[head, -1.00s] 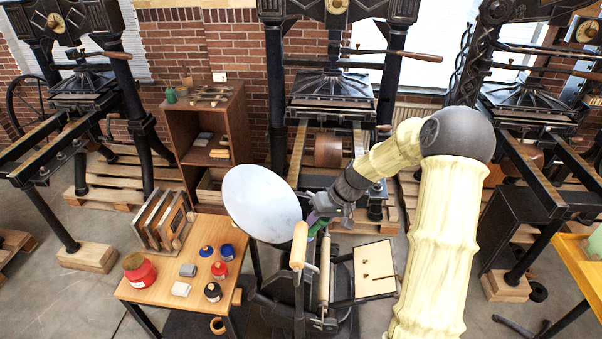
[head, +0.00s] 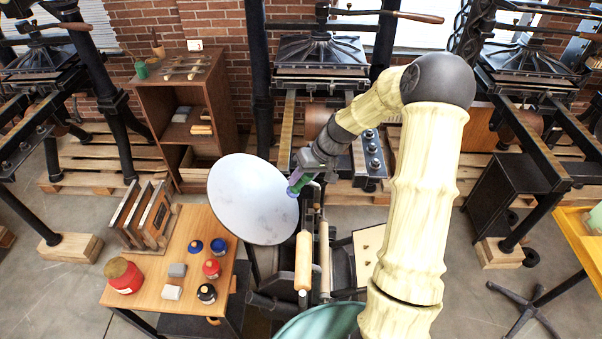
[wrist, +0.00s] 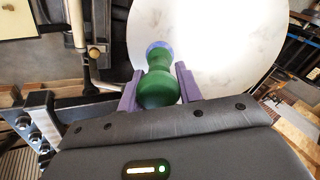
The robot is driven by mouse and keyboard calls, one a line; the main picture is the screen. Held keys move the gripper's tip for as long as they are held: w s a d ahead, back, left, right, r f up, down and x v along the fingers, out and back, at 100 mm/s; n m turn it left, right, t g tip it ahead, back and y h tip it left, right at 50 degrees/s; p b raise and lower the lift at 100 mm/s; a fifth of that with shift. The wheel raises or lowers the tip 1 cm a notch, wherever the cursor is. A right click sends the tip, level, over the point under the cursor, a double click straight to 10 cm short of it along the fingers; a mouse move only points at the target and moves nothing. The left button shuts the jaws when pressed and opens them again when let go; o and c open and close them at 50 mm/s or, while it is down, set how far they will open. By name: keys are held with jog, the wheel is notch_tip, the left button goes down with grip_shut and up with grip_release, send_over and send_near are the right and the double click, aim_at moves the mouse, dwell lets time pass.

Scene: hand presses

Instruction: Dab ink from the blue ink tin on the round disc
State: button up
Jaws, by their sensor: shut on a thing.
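The round disc (head: 250,203) is pale, tilted and faintly smudged. It also fills the upper part of the wrist view (wrist: 205,45). My gripper (head: 303,177) is shut on a green dabber (wrist: 160,90) with a blue, inky end. That end points at the disc and overlaps its right edge in the head view; I cannot tell whether it touches. The purple fingers (wrist: 158,85) grip the dabber from both sides. The blue ink tin (head: 218,246) stands on the wooden table, beside another small blue round thing (head: 195,246).
Large iron presses and a shelf cabinet stand behind.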

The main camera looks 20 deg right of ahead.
aim_at(289, 187)
jog(key=shift+s+r, duration=0.1)
jog(key=shift+s, duration=0.05)
jog(key=shift+a, duration=0.1)
jog(key=shift+a+f+b, duration=0.25)
jog(key=shift+f+b, duration=0.1)
jog(key=shift+f, duration=0.2)
jog(key=shift+w+a+b+x, duration=0.15)
jog(key=shift+b+x, duration=0.45)
jog(key=shift+x, duration=0.6)
jog(key=shift+w+a+b+x, duration=0.15)
jog(key=shift+b+x, duration=0.45)
jog(key=shift+x, duration=0.65)
jog(key=shift+a+f+b, duration=0.2)
jog(key=shift+a+b, duration=0.1)
jog(key=shift+b, duration=0.15)
jog(key=shift+d+r+p, duration=0.25)
jog(key=shift+r+p, duration=0.1)
jog(key=shift+r, duration=0.15)
jog(key=shift+d+p+v, duration=0.15)
jog(key=shift+p+v, duration=0.45)
jog(key=shift+v, duration=0.65)
jog(key=shift+d+p+v, duration=0.15)
jog(key=shift+p+v, duration=0.45)
jog(key=shift+v, duration=0.65)
jog(key=shift+s+f, duration=0.15)
jog(key=shift+f, duration=0.1)
